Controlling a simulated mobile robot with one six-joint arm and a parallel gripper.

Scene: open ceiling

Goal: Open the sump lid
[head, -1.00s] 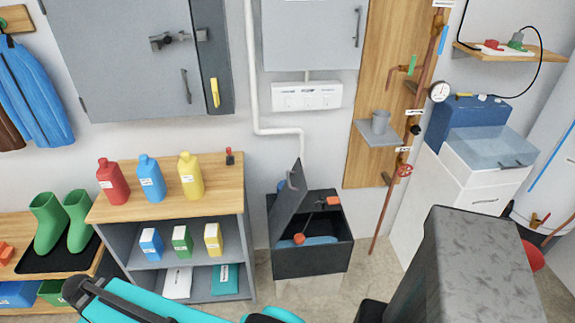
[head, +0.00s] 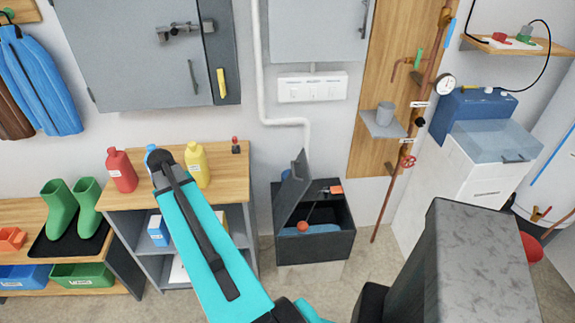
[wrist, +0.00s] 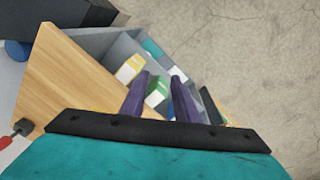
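The sump (head: 315,249) is a dark box on the floor, right of the shelf unit. Its grey lid (head: 292,190) stands steeply tilted up at the left side, with a handle on its outer face. Through the opening I see blue water (head: 325,229) and a red-orange float (head: 303,226) on a rod. My gripper (wrist: 161,77) shows in the wrist view with two purple fingers apart and nothing between them. It is above the shelf unit, apart from the lid. A dark shape at the upper left there is likely the sump. My arm hides the gripper in the head view.
The shelf unit (head: 225,182) carries a red bottle (head: 121,171), a yellow bottle (head: 197,166) and a partly hidden blue one. Green boots (head: 61,213) stand left. A pipe with a red valve (head: 407,161) is to the right. Floor before the sump is clear.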

